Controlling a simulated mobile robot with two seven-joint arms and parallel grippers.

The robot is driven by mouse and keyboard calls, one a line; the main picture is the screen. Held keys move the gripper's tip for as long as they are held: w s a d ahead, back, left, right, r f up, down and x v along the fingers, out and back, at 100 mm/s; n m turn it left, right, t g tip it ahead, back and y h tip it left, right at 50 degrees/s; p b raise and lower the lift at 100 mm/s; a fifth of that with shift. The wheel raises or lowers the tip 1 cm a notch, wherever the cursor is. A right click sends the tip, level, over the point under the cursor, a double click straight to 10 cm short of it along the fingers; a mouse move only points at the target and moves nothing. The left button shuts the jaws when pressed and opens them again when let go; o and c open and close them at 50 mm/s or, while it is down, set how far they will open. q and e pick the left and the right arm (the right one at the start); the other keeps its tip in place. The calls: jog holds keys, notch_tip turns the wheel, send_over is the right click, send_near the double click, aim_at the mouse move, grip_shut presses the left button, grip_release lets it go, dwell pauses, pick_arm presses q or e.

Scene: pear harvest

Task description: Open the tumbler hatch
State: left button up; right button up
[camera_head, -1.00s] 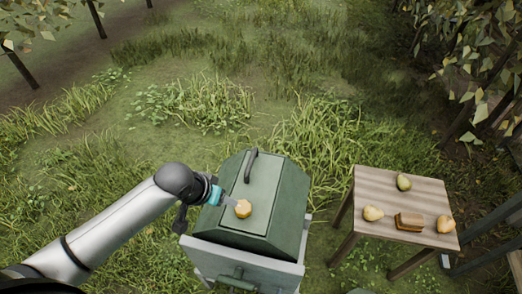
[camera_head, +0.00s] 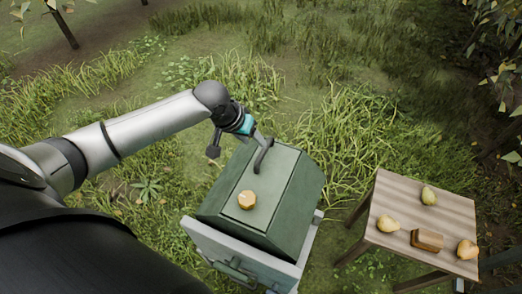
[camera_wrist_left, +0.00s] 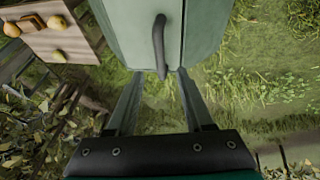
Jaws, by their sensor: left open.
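The green tumbler (camera_head: 215,207) stands on a grey frame, with a lighter green hatch panel (camera_head: 262,200) on its sloped top. A dark curved handle (camera_head: 264,156) sits at the far end of the hatch. My left gripper (camera_head: 262,141) is open at that far end, close to the handle. In the left wrist view, the handle (camera_wrist_left: 159,45) lies ahead, lined up with the gap between the two fingers (camera_wrist_left: 157,92). I cannot tell whether the fingers touch it. The hatch looks closed. My right gripper is not in view.
A wooden table (camera_head: 398,201) to the right bears a few pears (camera_head: 429,196) and a brown block (camera_head: 426,239). Grass is open behind the tumbler.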

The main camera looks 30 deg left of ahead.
aim_at(262, 151)
pick_arm(q)
jog(key=b+x, duration=0.2)
jog(key=x, duration=0.5)
jog(key=shift+w+f, duration=0.1)
grip_shut()
dwell(1.3)
